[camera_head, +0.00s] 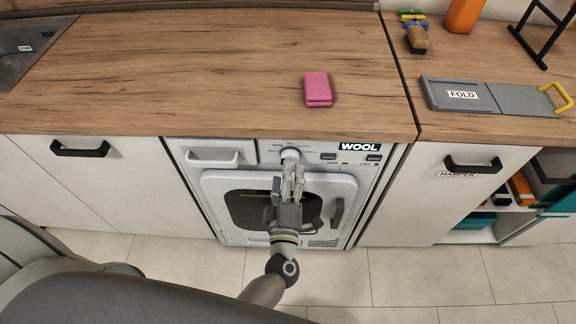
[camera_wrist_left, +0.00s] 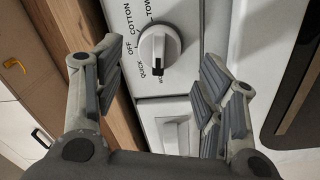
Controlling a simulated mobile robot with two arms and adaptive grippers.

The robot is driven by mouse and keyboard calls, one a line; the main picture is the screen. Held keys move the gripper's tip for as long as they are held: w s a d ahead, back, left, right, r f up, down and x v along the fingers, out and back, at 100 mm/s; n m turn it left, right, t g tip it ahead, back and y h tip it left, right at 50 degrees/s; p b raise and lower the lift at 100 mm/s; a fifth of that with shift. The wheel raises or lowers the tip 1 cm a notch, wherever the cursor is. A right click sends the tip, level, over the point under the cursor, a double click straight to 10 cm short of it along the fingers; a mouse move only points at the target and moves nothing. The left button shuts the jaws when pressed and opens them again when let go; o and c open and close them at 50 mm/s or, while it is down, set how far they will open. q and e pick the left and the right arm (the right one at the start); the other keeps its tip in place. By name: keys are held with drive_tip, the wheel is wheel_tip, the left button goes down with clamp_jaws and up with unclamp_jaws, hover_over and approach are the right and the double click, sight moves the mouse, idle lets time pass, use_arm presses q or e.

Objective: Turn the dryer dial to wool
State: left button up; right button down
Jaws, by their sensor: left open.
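The dryer (camera_head: 208,193) is a white front-loading machine under the counter. Its white round dial (camera_head: 290,154) is on the top panel, just beyond my left gripper's fingertips. In the left wrist view the dial (camera_wrist_left: 153,44) lies between the two fingers, with a gap on each side. Labels OFF, COTTON, QUICK and part of TOW show around it. A dark mark on the dial is toward the picture's bottom; a label there is too small to read surely. My left gripper (camera_head: 292,169) is open and empty, also in the wrist view (camera_wrist_left: 160,54). My right gripper is not in view.
A black label (camera_head: 360,147) on the panel reads WOOL. A pink sponge-like block (camera_head: 318,88) lies on the wooden counter (camera_head: 190,70). A grey FOLD board (camera_head: 465,96) lies at right.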

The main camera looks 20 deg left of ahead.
use_arm(q)
drive_tip(key=v, duration=0.8)
drive_tip(key=s+d+f+m+g+h, duration=0.1)
drive_tip(key=d+f+m+h, duration=0.2)
drive_tip(key=f, duration=0.4)
drive_tip(key=s+d+f+m+g+h, duration=0.1)
drive_tip(key=f+m+h, duration=0.1)
drive_tip(key=f+m, duration=0.4)
drive_tip(key=s+a+f+m+g+h, duration=0.1)
drive_tip(key=s+f+m+g, duration=0.25)
drive_tip(key=f, duration=0.55)
drive_tip(key=s+a+f+m+g+h, duration=0.1)
drive_tip(key=s+f+m+g, duration=0.15)
drive_tip(key=s+f, duration=0.45)
drive_tip(key=s+a+f+m+g+y, duration=0.1)
drive_tip(key=s+a+f+g, duration=0.3)
drive_tip(key=s, duration=0.5)
drive_tip(key=s+a+f+m+g+y, duration=0.1)
drive_tip(key=s+a+f+m+g, duration=0.2)
drive_tip(key=s+a+f, duration=0.6)
wheel_tip(320, 180, down, 2)
drive_tip(key=shift+s+a+f+m+g, duration=0.1)
drive_tip(key=shift+s+a+m+g, duration=0.3)
drive_tip(key=shift+g, duration=0.6)
drive_tip(key=shift+d, duration=0.2)
